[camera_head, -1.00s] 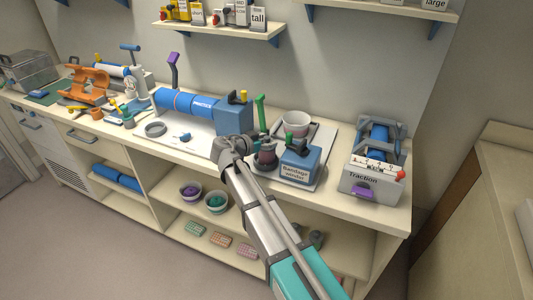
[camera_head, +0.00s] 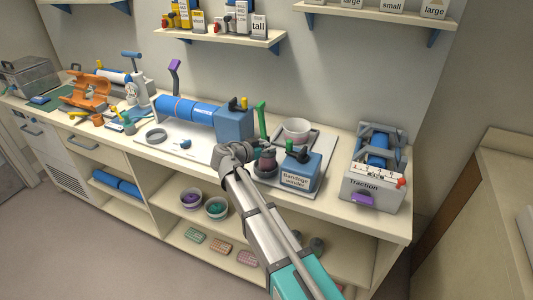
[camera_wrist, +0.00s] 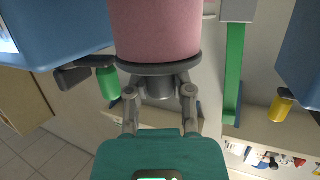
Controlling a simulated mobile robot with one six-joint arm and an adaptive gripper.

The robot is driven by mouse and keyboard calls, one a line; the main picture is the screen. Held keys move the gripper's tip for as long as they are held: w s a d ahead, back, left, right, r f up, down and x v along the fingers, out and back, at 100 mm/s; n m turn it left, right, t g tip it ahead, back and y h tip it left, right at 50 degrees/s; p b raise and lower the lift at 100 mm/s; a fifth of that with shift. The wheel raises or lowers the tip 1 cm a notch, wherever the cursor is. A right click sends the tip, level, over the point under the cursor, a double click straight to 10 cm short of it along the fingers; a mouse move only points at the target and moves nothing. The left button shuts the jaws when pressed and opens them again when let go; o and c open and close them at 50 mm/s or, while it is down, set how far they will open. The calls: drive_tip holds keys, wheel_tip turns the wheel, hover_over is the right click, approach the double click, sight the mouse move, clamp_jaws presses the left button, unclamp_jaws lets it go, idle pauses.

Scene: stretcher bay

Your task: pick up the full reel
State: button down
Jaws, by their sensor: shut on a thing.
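The full reel, a pink roll (camera_wrist: 155,28) on a dark round flange, fills the top middle of the wrist view. My gripper (camera_wrist: 160,88) is shut on it just below the flange, with a finger on each side of a short grey hub. In the head view the reel (camera_head: 266,161) looks small and dark pink, beside the blue bandage winder (camera_head: 301,173). My gripper (camera_head: 252,157) is partly hidden by my own wrist there. I cannot tell whether the reel still touches its seat.
The blue practice roller (camera_head: 190,108) is to the left. The grey traction box (camera_head: 374,183) is to the right.

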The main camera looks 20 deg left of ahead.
drive_tip(key=shift+r, duration=0.15)
drive_tip(key=shift+r+p, duration=0.75)
drive_tip(key=shift+p, duration=0.15)
drive_tip(key=s+a+r+p, duration=0.1)
drive_tip(key=s+r+p, duration=1)
drive_tip(key=s, duration=0.3)
